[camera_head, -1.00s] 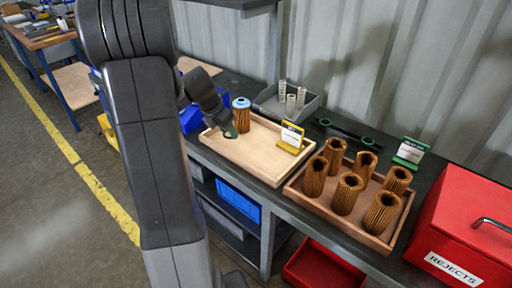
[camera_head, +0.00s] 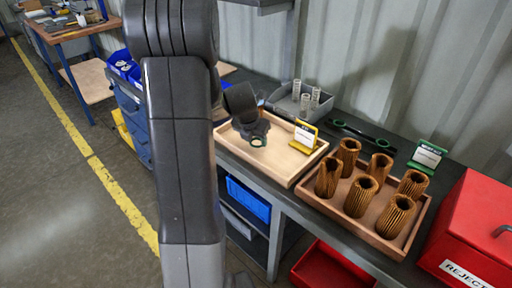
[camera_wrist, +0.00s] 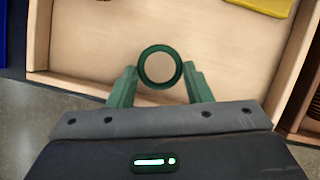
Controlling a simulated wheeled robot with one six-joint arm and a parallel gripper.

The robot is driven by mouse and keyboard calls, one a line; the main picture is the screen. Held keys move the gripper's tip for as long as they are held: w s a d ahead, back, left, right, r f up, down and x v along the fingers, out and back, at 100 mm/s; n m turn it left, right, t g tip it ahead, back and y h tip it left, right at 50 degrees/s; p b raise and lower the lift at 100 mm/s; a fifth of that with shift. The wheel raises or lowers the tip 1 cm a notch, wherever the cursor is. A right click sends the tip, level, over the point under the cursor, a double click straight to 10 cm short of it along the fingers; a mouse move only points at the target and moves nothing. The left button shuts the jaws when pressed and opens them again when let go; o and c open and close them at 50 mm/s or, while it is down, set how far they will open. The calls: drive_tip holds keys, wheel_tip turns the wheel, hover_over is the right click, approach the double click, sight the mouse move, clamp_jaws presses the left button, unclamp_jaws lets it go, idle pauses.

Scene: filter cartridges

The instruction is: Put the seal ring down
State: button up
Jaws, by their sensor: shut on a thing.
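The seal ring (camera_wrist: 160,85) is a dark green loop. In the wrist view it sits between the two green fingers of my gripper (camera_wrist: 160,72), which is shut on it. In the head view the ring (camera_head: 258,146) shows below my gripper (camera_head: 257,136), over the bare floor of the light wooden tray (camera_head: 278,168). The tray also fills most of the wrist view (camera_wrist: 95,40). I cannot tell whether the ring touches the tray floor.
Behind are a grey bin (camera_head: 291,107) and a dark strip with green rings (camera_head: 362,133). A red rejects box (camera_head: 470,222) stands far right.

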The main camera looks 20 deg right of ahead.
sight(257, 151)
drive_tip(key=shift+f+b, duration=0.3)
drive_tip(key=shift+f, duration=1.4)
drive_tip(key=shift+f, duration=0.15)
drive_tip(key=o, duration=1)
drive_tip(key=shift+c, duration=0.2)
drive_tip(key=p+v, duration=0.1)
drive_tip(key=v, duration=1.1)
